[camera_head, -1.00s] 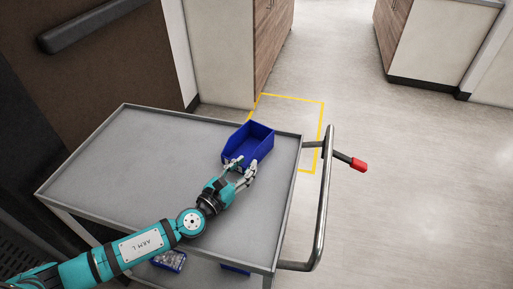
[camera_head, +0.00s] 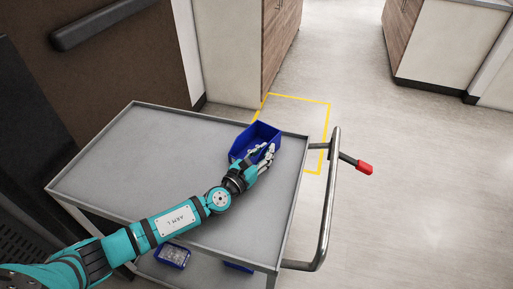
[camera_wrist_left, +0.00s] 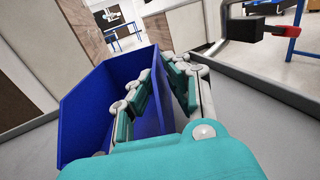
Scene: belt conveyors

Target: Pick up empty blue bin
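The blue bin (camera_head: 243,143) stands on the cart's top shelf near its right edge, in the head view. It fills the left of the left wrist view (camera_wrist_left: 85,105) and looks empty where its inside shows. My left gripper (camera_head: 263,150) is at the bin's near right side. In the left wrist view the gripper's fingers (camera_wrist_left: 157,72) stand apart on either side of the bin's side wall, one over the inside and one outside. A gap shows between them, and I see no firm grip on the wall. My right gripper is not in view.
The grey cart (camera_head: 130,160) has a clear top on its left and a metal handle (camera_head: 328,205) with a red end at right. Its lower shelf holds a blue bin of small parts (camera_head: 172,256) and another blue bin (camera_head: 238,267). Cabinets stand beyond the cart.

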